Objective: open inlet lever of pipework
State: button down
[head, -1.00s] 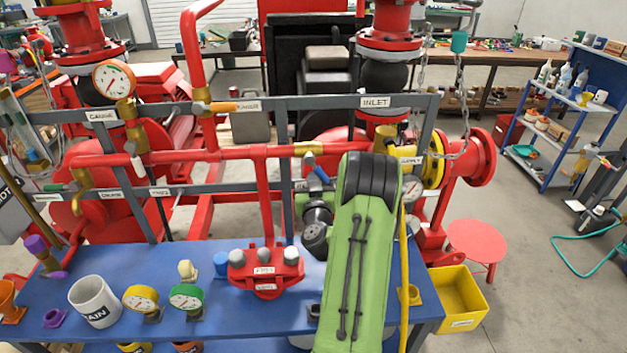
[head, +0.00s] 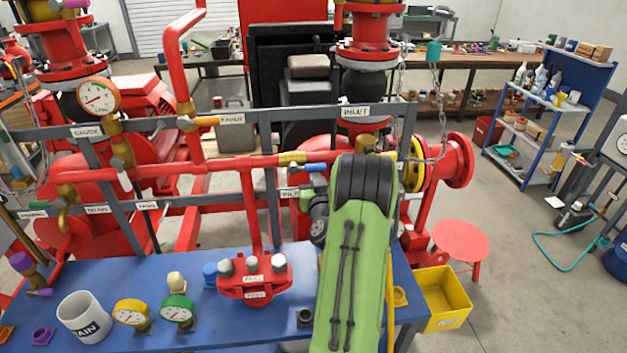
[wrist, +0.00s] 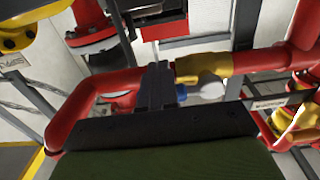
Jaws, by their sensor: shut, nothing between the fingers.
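The INLET label (head: 356,111) is on the grey frame in the head view. A brass fitting (head: 366,143) shows just below it, partly hidden by my arm. A blue lever (head: 309,167) lies nearly level by a brass valve (head: 291,158) on the red pipe, left of my arm. I cannot tell which lever belongs to the INLET label. In the wrist view my gripper (wrist: 157,72) is shut and empty, in front of the red pipe beside a brass valve (wrist: 203,68). A blue piece (wrist: 181,92) shows close to its right. Contact cannot be told.
The red pipes and grey frame stand close around my gripper. A chain (head: 442,110) hangs at the right. Open floor lies right of the yellow bin (head: 443,297).

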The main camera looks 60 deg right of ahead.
jog(key=f+b+v, duration=0.1)
jog(key=b+v, duration=0.8)
jog(key=b, duration=0.2)
jog(key=shift+f, duration=0.15)
dwell(0.3)
